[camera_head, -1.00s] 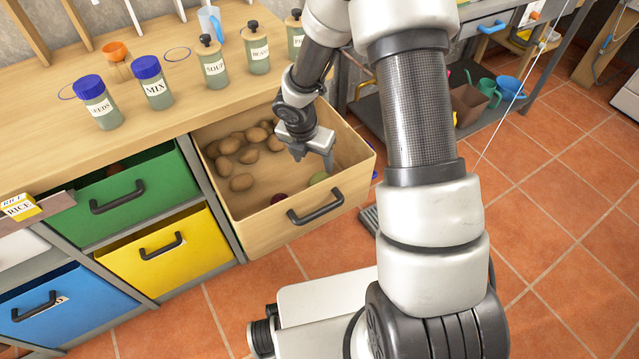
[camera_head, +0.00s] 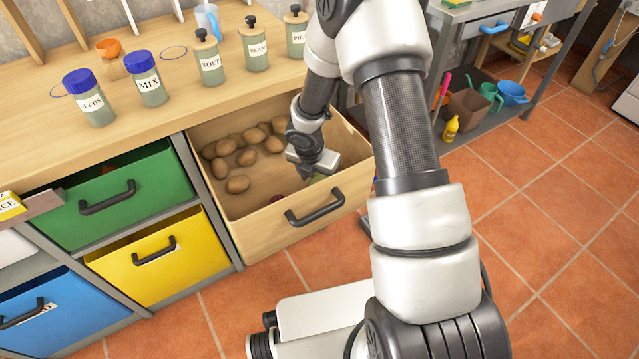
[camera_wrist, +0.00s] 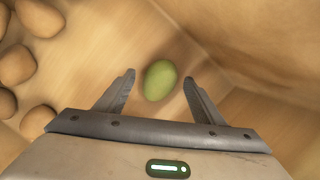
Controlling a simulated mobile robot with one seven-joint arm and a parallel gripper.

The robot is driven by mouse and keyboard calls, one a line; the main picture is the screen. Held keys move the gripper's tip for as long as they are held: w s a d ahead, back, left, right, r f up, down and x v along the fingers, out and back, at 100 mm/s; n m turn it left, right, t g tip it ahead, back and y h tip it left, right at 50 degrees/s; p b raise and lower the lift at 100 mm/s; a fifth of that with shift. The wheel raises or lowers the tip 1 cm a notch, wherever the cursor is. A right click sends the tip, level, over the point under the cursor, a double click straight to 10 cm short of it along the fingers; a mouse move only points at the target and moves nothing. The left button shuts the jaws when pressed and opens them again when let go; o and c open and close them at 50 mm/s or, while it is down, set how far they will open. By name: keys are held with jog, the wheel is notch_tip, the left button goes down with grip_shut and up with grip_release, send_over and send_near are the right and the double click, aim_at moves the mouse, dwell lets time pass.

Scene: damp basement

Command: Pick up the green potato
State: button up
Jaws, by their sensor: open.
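The green potato (camera_wrist: 160,80) lies on the floor of the open wooden drawer (camera_head: 262,228). In the wrist view it is between the two fingertips of my open gripper (camera_wrist: 158,77), with a gap on either side. In the head view my gripper (camera_head: 307,174) is down inside the drawer near its front right, and it hides most of the green potato. Whether the fingertips are level with the potato or above it I cannot tell.
Several brown potatoes (camera_head: 238,184) lie at the drawer's left and back, also in the wrist view (camera_wrist: 17,65). A dark red item (camera_head: 276,198) lies near the drawer front. Drawer walls stand close around my gripper. Jars (camera_head: 209,65) stand on the counter above.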

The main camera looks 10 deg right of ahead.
jog(key=c, duration=1.2)
